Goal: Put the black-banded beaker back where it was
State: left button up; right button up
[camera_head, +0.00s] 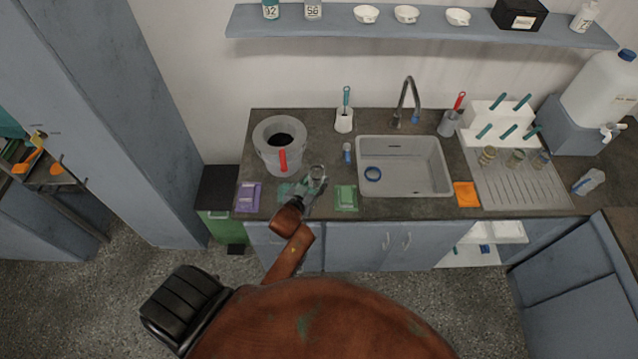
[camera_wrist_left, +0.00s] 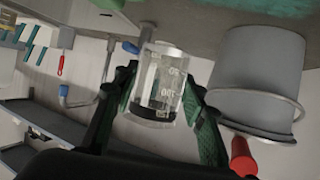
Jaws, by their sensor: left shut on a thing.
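The clear beaker (camera_wrist_left: 158,85) with white markings and a black band sits between the fingers of my left gripper (camera_wrist_left: 160,95) in the left wrist view. The fingers are shut on its sides. In the head view my left gripper (camera_head: 313,186) holds the beaker (camera_head: 317,172) near the counter's front edge, between the grey bucket and the sink. I cannot tell how far it is above the counter. A teal mat (camera_head: 285,190) lies partly hidden beside the gripper. The ribbed drainboard (camera_head: 515,190) right of the sink holds several other glass vessels. My right gripper is not in view.
The grey bucket (camera_head: 264,148) with a red handle stands close to the left; it also shows in the left wrist view (camera_wrist_left: 258,75). A purple packet (camera_head: 248,197), a green mat (camera_head: 346,198) and an orange cloth (camera_head: 466,194) lie along the front. The sink (camera_head: 405,180) has a tall tap.

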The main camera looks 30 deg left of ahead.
pick_arm(q)
jog(key=w+f, duration=0.2)
jog(key=w+a+f, duration=0.1)
jog(key=w+f, duration=0.1)
jog(key=f, duration=0.1)
jog(key=shift+a+b, duration=0.1)
jog(key=shift+b, duration=0.25)
jog(key=shift+w+f, duration=0.15)
jog(key=shift+f, duration=0.05)
jog(key=f, duration=0.3)
jog(key=shift+w+a, duration=0.1)
jog(key=shift+w, duration=0.1)
jog(key=shift+f, duration=0.4)
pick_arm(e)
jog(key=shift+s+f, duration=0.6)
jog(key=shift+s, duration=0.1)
pick_arm(q)
jog(key=o, duration=1.3)
jog(key=shift+c, duration=0.2)
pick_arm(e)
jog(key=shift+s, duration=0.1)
